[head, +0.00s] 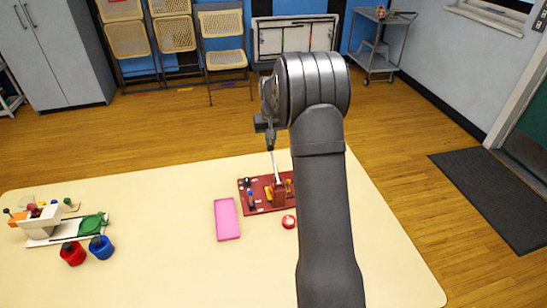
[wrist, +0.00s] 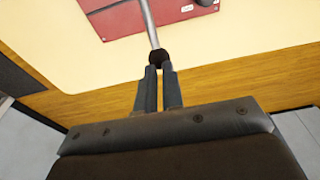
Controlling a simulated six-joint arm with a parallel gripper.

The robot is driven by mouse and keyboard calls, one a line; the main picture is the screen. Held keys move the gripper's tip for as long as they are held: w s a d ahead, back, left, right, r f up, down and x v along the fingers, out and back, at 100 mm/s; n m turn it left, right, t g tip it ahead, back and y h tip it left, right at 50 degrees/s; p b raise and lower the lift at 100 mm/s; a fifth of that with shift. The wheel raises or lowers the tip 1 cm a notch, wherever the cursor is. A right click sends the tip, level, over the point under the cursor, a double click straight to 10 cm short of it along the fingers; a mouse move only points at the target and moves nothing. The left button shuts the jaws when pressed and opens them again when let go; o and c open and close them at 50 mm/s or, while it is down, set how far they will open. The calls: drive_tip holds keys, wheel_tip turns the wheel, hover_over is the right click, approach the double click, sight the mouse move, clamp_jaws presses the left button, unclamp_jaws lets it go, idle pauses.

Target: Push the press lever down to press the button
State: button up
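The press (head: 255,206) has a dark red base on the cream table, left of my arm in the head view. Its base also shows at the top of the wrist view (wrist: 180,14). A thin grey lever (head: 275,166) rises steeply from it and ends in a dark knob (wrist: 159,57). My gripper (wrist: 159,70) has its two fingers close together with a narrow gap, and the tips meet or nearly meet the knob. The knob looks wider than the gap. A red round thing (head: 289,222), perhaps the button, lies by the front edge of the base. My arm hides part of the press's right side.
A pink tray (head: 228,219) lies just left of the press. At the table's left stand a white device (head: 40,222) with a green round part, a red pot (head: 73,253) and a blue pot (head: 101,247). The table (head: 165,270) is clear between them.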

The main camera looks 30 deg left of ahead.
drive_tip(key=shift+w+a+f, duration=0.15)
drive_tip(key=shift+f, duration=0.55)
drive_tip(key=shift+w+a+f, duration=0.15)
drive_tip(key=shift+f, duration=0.55)
idle(1.5)
drive_tip(key=shift+r, duration=4.35)
